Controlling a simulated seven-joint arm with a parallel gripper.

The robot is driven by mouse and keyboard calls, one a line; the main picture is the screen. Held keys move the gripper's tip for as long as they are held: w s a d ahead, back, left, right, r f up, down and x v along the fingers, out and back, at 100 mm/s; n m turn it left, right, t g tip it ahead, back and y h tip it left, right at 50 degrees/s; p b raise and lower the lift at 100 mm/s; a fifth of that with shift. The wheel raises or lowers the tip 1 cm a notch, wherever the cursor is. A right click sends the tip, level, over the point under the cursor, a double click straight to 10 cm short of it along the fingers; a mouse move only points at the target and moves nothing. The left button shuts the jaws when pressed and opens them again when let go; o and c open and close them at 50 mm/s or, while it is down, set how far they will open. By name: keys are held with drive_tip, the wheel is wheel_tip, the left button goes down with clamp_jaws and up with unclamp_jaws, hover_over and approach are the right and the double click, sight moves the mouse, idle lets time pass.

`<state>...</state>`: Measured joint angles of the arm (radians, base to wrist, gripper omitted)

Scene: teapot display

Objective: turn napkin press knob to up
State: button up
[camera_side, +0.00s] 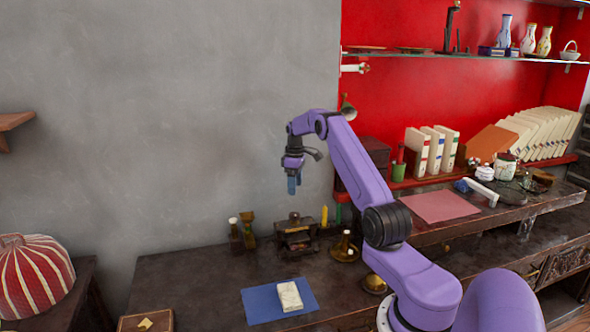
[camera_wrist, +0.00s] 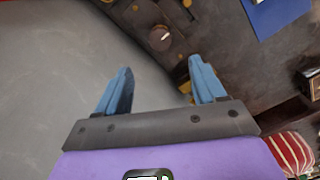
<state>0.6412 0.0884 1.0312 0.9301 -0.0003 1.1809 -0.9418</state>
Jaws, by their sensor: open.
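The napkin press (camera_side: 297,240) is a small dark wooden stand with layered plates on the lower table, near the wall. Its round dark knob (camera_side: 294,216) sits on top. In the wrist view the knob (camera_wrist: 160,39) shows from above with a small pale mark, on the brown top of the press (camera_wrist: 134,16). My gripper (camera_side: 292,192) hangs above the press, pointing down, with clear space between its blue fingertips and the knob. In the wrist view the gripper (camera_wrist: 160,66) is open and empty. Which setting the knob points to is too small to tell.
A yellow candle (camera_side: 324,216) and a brass candlestick (camera_side: 346,247) stand right of the press. Small dark bottles (camera_side: 235,235) stand left. A blue cloth (camera_side: 258,305) with a folded white napkin (camera_side: 289,296) lies in front. The grey wall (camera_side: 180,120) is close behind.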

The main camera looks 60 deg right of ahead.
wheel_tip(320, 180, up, 6)
idle(0.6)
drive_tip(key=w+a+r+n, duration=0.2)
drive_tip(key=a+r, duration=0.1)
drive_tip(key=a, duration=1.2)
drive_tip(key=w+a+r+n, duration=0.2)
drive_tip(key=a+r, duration=0.1)
drive_tip(key=a, duration=1.1)
drive_tip(key=s+a+r+n, duration=0.1)
drive_tip(key=s+a, duration=0.4)
drive_tip(key=a, duration=0.2)
drive_tip(key=s+a+n, duration=0.1)
drive_tip(key=s+a, duration=0.4)
drive_tip(key=a, duration=0.2)
drive_tip(key=s+a+n, duration=0.1)
drive_tip(key=s+a, duration=0.5)
drive_tip(key=s, duration=0.4)
drive_tip(key=s+f+n, duration=0.3)
drive_tip(key=s, duration=1.4)
drive_tip(key=shift+s+d, duration=0.15)
drive_tip(key=shift+d, duration=0.3)
